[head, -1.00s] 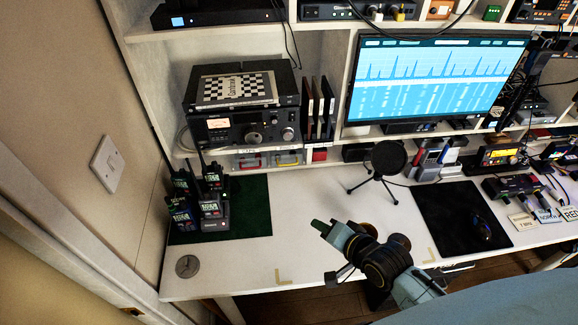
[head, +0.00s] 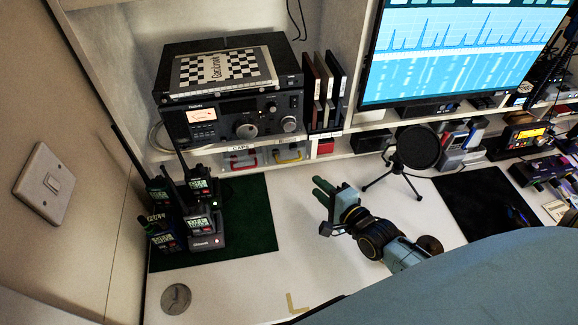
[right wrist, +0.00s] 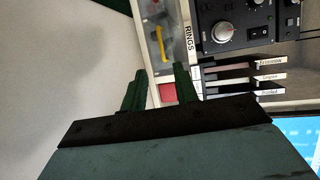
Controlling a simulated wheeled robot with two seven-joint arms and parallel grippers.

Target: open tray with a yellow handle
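The tray with the yellow handle (head: 290,153) is a small clear-fronted drawer in the low shelf under the big radio, beside a drawer with a red handle (head: 243,160). It looks shut. In the right wrist view its yellow handle (right wrist: 161,45) shows ahead of the fingers, next to a label reading "RINGS". My right gripper (head: 318,190) has green fingers and is over the white desk, in front of and below the tray, apart from it. In the right wrist view the gripper (right wrist: 160,82) is open and empty. My left gripper is not in view.
Handheld radios (head: 190,215) stand on a green mat (head: 255,215) to the left. A microphone on a tripod (head: 417,148) stands close on the right. A red box (head: 325,146) sits right of the tray. Bare desk lies before the drawers.

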